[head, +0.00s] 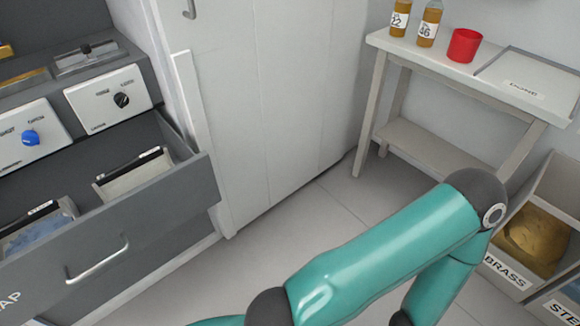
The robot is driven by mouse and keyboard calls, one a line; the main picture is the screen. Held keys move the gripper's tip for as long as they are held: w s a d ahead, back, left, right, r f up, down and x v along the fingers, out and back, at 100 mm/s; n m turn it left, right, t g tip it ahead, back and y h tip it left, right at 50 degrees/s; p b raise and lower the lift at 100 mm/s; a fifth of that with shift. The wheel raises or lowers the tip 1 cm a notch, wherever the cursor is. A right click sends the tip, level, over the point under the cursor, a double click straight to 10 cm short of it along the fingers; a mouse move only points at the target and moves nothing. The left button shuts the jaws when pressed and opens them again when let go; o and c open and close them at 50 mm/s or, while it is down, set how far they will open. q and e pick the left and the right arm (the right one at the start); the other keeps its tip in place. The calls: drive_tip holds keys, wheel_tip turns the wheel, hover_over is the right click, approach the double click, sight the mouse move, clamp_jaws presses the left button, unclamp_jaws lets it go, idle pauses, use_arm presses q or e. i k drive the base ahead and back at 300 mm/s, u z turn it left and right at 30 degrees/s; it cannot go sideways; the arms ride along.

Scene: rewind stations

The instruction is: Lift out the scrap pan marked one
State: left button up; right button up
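A grey drawer (205,190) with a bar handle stands pulled open at the left. Its front carries a label that is cut off and ends in "AP". Two pans lie inside it. The nearer pan (62,207), at the left picture edge, holds something blue and is partly cut off. The other pan (150,176) lies further right in the drawer and looks pale inside. Both have a dark strip on the back rim, and I cannot read any marking on them. One of my teal arms crosses the lower middle. Neither gripper can be made out.
Control boxes with a blue knob (30,137) and a black knob (121,99) sit above the drawer. A pale cabinet (265,90) stands behind. A side table (393,44) holds bottles, a red cup (464,46) and a "DONE" tray (510,88). A "BRASS" bin (507,270) stands at right.

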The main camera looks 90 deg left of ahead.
sight(40, 222)
drive_tip(key=z, duration=0.45)
drive_tip(key=i, duration=0.4)
drive_tip(key=u, duration=3.15)
drive_tip(key=i, duration=0.4)
drive_tip(key=u, duration=2.05)
drive_tip(key=k, duration=0.75)
drive_tip(key=u, duration=0.2)
drive_tip(key=i, duration=0.65)
drive_tip(key=z, duration=0.05)
